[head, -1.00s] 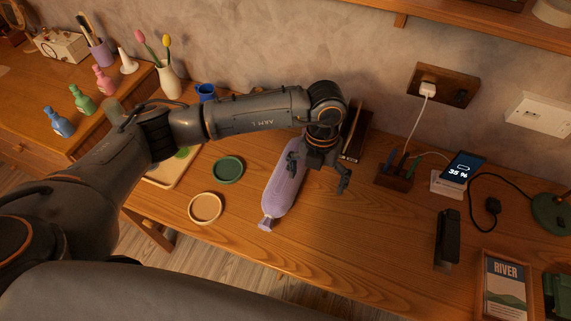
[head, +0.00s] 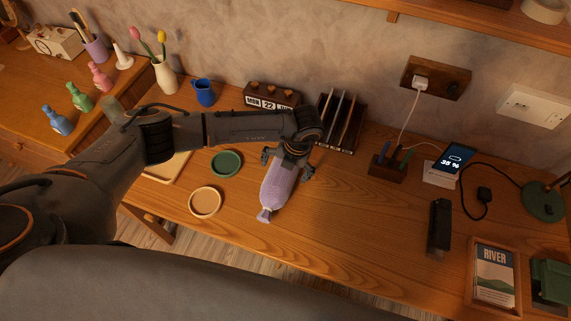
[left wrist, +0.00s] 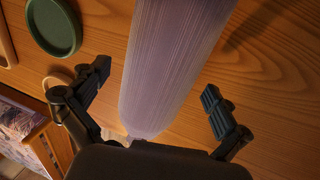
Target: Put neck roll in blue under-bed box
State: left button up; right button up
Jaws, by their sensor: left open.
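The neck roll (head: 277,188) is a lilac bolster with tied ends, lying on the wooden desk. My left gripper (head: 287,170) is over its far part, with one finger on each side. In the left wrist view the neck roll (left wrist: 172,65) runs between the two open fingers of my left gripper (left wrist: 158,100), with a gap on each side. The neck roll's far end is hidden under my arm in the head view. The blue under-bed box is not seen. My right gripper is not seen.
On the desk are a green coaster (head: 227,163), a tan coaster (head: 205,201), a file rack (head: 341,122), a calendar block (head: 271,97), a blue mug (head: 203,92) and a black stapler-like object (head: 439,227).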

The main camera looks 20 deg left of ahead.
pick_arm(q)
jog(key=shift+x, duration=1.55)
jog(key=c, duration=1.4)
jog(key=shift+r, duration=0.1)
